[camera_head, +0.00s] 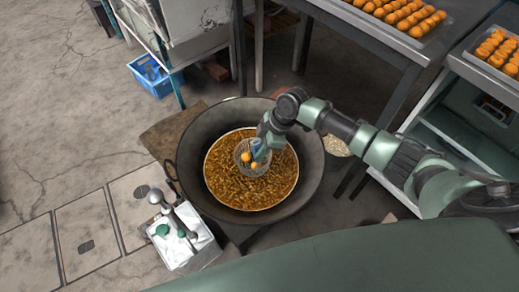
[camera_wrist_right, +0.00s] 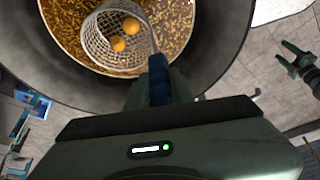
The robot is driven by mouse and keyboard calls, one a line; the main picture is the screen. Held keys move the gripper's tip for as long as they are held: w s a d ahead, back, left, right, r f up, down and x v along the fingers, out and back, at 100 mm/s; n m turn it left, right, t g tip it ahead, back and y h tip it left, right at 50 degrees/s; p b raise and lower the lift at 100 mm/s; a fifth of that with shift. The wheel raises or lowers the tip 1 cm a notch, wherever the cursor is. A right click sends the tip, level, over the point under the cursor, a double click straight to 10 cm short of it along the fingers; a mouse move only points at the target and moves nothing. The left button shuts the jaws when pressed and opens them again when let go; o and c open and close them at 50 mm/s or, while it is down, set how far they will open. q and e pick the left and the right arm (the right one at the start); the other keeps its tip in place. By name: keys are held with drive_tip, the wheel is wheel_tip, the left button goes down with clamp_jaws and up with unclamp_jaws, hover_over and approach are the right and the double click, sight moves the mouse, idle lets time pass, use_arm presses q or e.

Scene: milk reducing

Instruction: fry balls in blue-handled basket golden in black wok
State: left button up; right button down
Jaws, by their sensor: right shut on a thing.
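My right gripper (camera_head: 262,142) is shut on the blue handle (camera_wrist_right: 158,80) of a wire basket (camera_head: 243,158). The basket is over the middle of the black wok (camera_head: 309,178), which holds brown, bubbling oil (camera_head: 235,190). Two orange-golden balls (camera_wrist_right: 118,44) lie apart in the basket, in the right wrist view. I cannot tell how deep the basket sits in the oil. My left gripper (camera_wrist_right: 284,52) shows at the right edge of the right wrist view, its two fingers apart and empty.
Trays of orange balls (camera_head: 405,12) (camera_head: 495,50) rest on tables at the upper right. A blue crate (camera_head: 150,76) stands at the upper left. The floor at left is clear.

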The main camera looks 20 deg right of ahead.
sight(256, 138)
drive_tip(key=shift+r+p, duration=3.3)
drive_tip(key=shift+r, duration=0.8)
drive_tip(key=shift+w+r, duration=0.1)
wheel_tip(256, 138, up, 4)
drive_tip(key=p, duration=0.4)
